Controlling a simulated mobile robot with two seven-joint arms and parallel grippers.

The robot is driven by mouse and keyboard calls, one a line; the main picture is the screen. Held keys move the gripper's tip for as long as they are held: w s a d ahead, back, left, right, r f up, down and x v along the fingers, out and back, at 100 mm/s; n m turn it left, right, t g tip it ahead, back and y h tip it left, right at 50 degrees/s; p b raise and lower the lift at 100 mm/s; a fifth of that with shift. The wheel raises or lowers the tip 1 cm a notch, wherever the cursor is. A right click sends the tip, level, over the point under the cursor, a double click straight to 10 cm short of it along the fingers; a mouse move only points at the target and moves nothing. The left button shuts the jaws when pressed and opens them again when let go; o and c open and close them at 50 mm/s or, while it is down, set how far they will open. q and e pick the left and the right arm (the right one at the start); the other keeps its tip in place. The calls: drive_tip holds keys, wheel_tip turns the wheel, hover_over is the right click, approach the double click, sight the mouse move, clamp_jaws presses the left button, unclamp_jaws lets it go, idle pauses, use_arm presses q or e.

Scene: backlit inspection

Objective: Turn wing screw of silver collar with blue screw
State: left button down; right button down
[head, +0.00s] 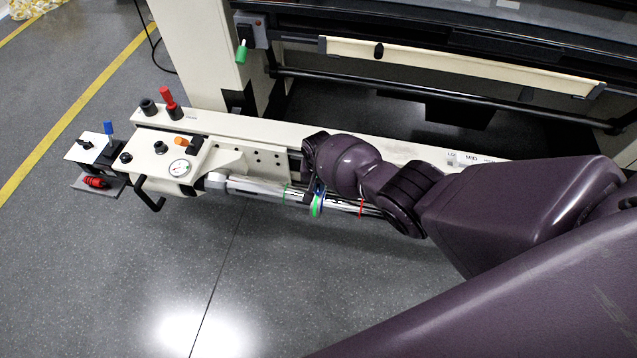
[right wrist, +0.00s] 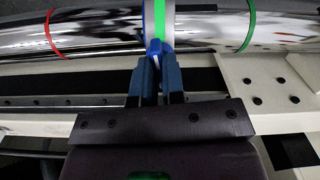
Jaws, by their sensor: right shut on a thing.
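The silver collar (right wrist: 169,22) sits around a shiny silver tube (right wrist: 100,32) at the top of the right wrist view, with a green stripe and a blue edge. Its blue wing screw (right wrist: 154,47) points toward my right gripper (right wrist: 155,58), whose two blue fingers are shut on it from either side. In the head view the collar (head: 316,206) shows as a green and blue band on the tube, just below my right gripper (head: 318,187). My right wrist hides much of the contact there. My left gripper is out of view.
A red ring (right wrist: 50,32) and a green ring (right wrist: 250,25) mark the tube on either side of the collar. A cream beam (head: 250,128) runs behind it. The floor in front is clear.

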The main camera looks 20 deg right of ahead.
drive_tip(key=c, duration=1.2)
unclamp_jaws()
